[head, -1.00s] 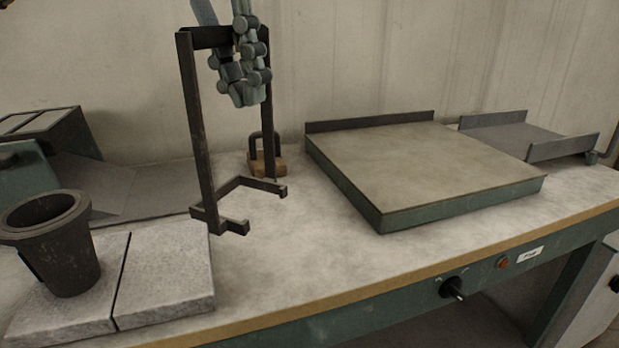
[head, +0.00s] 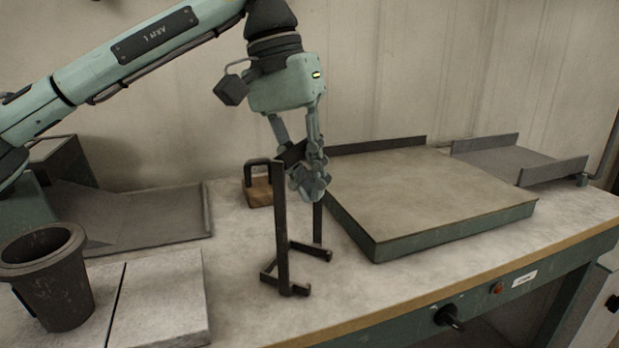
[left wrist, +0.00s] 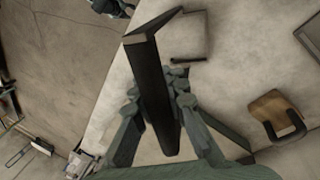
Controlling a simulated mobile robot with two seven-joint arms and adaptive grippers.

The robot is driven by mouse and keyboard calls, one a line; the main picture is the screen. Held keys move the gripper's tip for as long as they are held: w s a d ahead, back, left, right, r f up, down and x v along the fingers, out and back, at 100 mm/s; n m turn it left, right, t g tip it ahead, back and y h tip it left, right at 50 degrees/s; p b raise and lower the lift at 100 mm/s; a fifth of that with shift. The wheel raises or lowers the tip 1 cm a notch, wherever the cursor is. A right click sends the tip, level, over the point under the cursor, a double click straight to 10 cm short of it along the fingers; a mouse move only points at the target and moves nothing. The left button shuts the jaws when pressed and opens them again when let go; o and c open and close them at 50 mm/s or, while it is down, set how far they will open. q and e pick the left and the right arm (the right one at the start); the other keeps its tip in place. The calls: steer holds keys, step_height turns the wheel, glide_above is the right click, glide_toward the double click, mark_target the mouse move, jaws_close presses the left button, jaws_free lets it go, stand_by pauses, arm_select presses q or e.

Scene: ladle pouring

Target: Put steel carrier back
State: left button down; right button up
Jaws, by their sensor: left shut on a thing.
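The steel carrier (head: 281,230) is a dark frame with two uprights joined at the top and hooked feet at the bottom. It stands upright over the bench, between the stone slabs and the raised plate. My left gripper (head: 308,182) reaches down from above and is shut on the carrier's top bar, which its fingers partly hide. The carrier's feet are at or just above the bench top; I cannot tell whether they touch. In the left wrist view a dark bar of the carrier (left wrist: 152,85) lies across the fingers (left wrist: 158,88). My right gripper is not in view.
A dark crucible (head: 52,280) stands on pale slabs (head: 160,300) at the left. A wooden block with a dark handle (head: 258,192) sits behind the carrier. A raised green-sided plate (head: 430,195) is close on the right, with a grey tray (head: 505,165) beyond.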

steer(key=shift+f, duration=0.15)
arm_select(q)
steer(key=c, duration=1.8)
jaws_free()
steer(key=shift+f, duration=0.1)
steer(key=shift+o, duration=1.3)
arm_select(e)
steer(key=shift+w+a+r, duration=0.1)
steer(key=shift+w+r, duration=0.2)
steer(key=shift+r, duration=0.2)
